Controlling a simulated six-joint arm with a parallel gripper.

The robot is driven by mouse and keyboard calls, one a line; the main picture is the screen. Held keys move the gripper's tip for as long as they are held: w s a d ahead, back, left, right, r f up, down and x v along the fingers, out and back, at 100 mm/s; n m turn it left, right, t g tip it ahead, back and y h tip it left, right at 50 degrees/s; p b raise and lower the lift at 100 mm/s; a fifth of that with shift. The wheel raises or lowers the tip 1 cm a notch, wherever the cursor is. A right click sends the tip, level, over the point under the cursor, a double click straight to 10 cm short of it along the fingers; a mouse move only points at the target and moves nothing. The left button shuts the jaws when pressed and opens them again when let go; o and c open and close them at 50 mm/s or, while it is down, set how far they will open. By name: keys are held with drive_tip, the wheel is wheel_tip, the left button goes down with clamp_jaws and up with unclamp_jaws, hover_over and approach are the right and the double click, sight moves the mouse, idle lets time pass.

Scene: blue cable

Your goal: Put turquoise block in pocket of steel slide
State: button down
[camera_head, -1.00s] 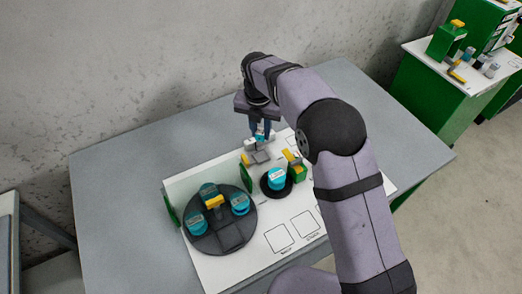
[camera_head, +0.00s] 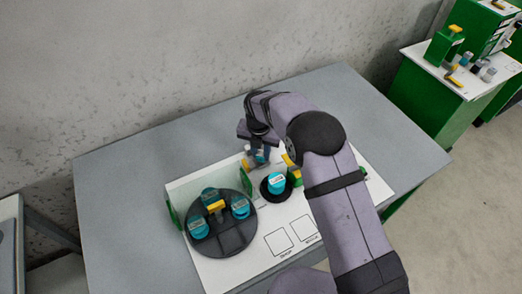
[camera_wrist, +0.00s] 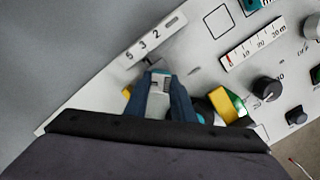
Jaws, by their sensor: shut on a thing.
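My gripper (camera_head: 261,156) is low over the back of the white board, its two blue fingers pointing down. It is shut on a small turquoise block (camera_wrist: 160,73), whose edge shows between the fingertips in the wrist view. Grey metal also shows between the fingers there; I cannot tell whether it is the block's side or the steel slide. The slide is mostly hidden under my gripper, so its pocket and whether the block touches it cannot be seen.
A dark round turntable (camera_head: 222,241) with several turquoise cylinders and a yellow piece stands at the left. A black round dish (camera_head: 266,193) holds a turquoise cylinder (camera_head: 277,182) in front of my gripper. Green and yellow parts stand close by. The grey table (camera_head: 125,190) is clear at left.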

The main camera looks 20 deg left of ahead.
drive_tip(key=shift+f, duration=0.4)
drive_tip(key=c, duration=1.5)
unclamp_jaws()
drive_tip(key=shift+r, duration=0.1)
drive_tip(key=shift+r, duration=0.45)
drive_tip(key=r, duration=0.4)
drive_tip(key=s+r+b, duration=0.1)
drive_tip(key=r, duration=0.2)
drive_tip(key=r+b, duration=0.1)
drive_tip(key=r, duration=0.3)
drive_tip(key=shift+s+r, duration=0.2)
drive_tip(key=shift+r, duration=0.15)
